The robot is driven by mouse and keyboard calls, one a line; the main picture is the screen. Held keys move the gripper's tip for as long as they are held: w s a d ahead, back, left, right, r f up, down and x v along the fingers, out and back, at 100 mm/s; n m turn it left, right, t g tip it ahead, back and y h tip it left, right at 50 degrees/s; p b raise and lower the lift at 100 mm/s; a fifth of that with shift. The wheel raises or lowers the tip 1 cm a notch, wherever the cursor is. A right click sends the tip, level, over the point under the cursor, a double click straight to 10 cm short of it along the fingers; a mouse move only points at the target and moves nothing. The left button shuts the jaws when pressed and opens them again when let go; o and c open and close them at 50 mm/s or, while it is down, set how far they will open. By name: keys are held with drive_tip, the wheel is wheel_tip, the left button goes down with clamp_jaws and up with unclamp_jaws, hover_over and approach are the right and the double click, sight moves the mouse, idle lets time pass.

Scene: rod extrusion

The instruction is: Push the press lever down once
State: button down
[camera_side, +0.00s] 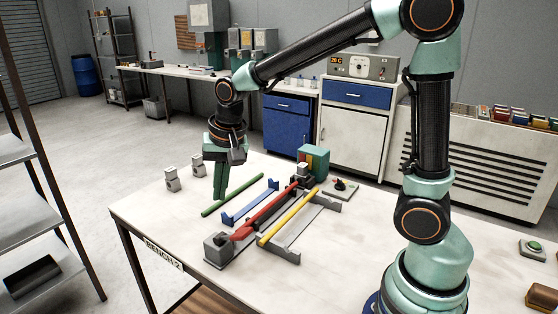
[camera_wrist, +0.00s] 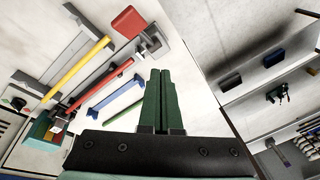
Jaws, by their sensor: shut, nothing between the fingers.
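The press is a low grey assembly on the bench, with a grey block (camera_side: 218,250) at its near end. A red paddle-like piece (camera_side: 242,233) beside that block appears to be the lever; its wider red end shows in the wrist view (camera_wrist: 128,22). A red rod (camera_side: 272,208) runs from near it towards a green and yellow housing (camera_side: 314,160). My gripper (camera_side: 220,197) points down over the bench, left of the press and apart from the lever. Its green fingers are shut and empty, also seen in the wrist view (camera_wrist: 161,72).
A green rod (camera_side: 232,195), a blue rail (camera_side: 250,201) and a yellow rod (camera_side: 290,217) lie roughly parallel around the red rod. Small grey blocks (camera_side: 172,179) stand at the bench's left. A black control (camera_side: 341,187) sits right of the housing. The bench's front left is clear.

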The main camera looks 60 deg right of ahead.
sight(243, 232)
drive_tip(key=shift+s+f, duration=0.55)
drive_tip(key=shift+f, duration=0.3)
drive_tip(key=shift+s+f, duration=0.5)
drive_tip(key=shift+f, duration=0.35)
drive_tip(key=shift+s+f, duration=0.55)
drive_tip(key=shift+f, duration=0.3)
drive_tip(key=shift+s+f, duration=0.25)
drive_tip(key=shift+f, duration=0.1)
drive_tip(key=shift+s+f, duration=0.5)
drive_tip(key=shift+f, duration=0.25)
drive_tip(key=shift+s+f, duration=0.5)
drive_tip(key=shift+f, duration=0.25)
idle(2.3)
drive_tip(key=shift+w, duration=0.1)
idle(0.4)
drive_tip(key=shift+w+r, duration=0.6)
drive_tip(key=shift+r, duration=0.35)
drive_tip(key=shift+w+r, duration=0.55)
drive_tip(key=shift+r, duration=0.4)
